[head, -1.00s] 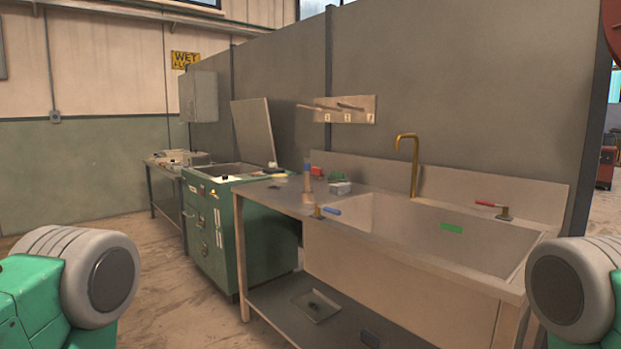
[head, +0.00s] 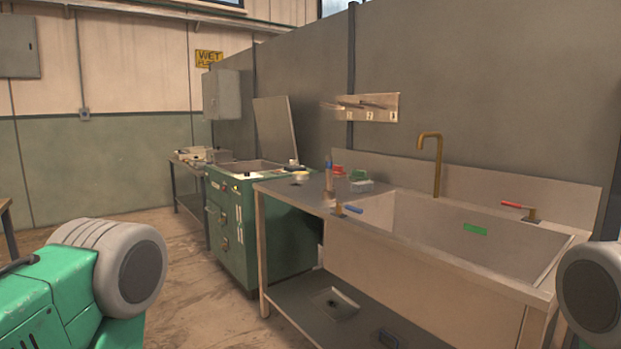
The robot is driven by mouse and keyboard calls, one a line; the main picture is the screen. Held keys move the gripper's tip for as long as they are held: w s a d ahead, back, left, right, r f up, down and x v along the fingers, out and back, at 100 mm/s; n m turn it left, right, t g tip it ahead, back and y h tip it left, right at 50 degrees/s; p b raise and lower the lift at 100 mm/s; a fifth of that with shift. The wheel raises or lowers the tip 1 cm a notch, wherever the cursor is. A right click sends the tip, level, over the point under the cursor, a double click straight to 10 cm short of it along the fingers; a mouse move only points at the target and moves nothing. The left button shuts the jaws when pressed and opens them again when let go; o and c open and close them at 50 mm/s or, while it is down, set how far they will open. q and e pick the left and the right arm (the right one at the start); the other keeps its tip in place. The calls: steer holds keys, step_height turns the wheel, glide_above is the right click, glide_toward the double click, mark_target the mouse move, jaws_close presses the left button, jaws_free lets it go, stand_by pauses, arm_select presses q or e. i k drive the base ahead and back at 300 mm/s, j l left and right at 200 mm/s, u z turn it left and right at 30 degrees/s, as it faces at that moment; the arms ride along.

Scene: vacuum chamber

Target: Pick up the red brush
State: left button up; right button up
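A small red object (head: 338,170), which looks like the red brush, sits at the back of the steel counter (head: 290,189) left of the sink. It is small and partly hidden behind an upright bottle-like item with a blue top (head: 329,176), so its exact shape is hard to tell. A similar green object (head: 358,175) stands just right of it. Neither of my grippers is in view. Only parts of my green and grey arms show at the lower left and right edges, well short of the counter.
A green cabinet (head: 270,240) adjoins the counter's left end. A lower shelf (head: 300,315) runs underneath. Floor at the left is clear.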

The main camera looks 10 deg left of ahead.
mark_target(338, 172)
steer(key=i+j+z, duration=0.2)
steer(key=i+j, duration=0.2)
steer(key=j, duration=0.25)
steer(key=i+j+z, duration=0.1)
steer(key=j, duration=0.25)
steer(key=i+j, duration=0.25)
steer(key=i+j+z, duration=0.15)
steer(key=j, duration=0.3)
steer(key=i+j+z, duration=0.35)
steer(key=j, duration=0.55)
steer(key=j+z, duration=0.35)
steer(key=j, duration=0.6)
steer(key=i+j+z, duration=0.1)
steer(key=j+z, duration=0.25)
steer(key=j, duration=0.65)
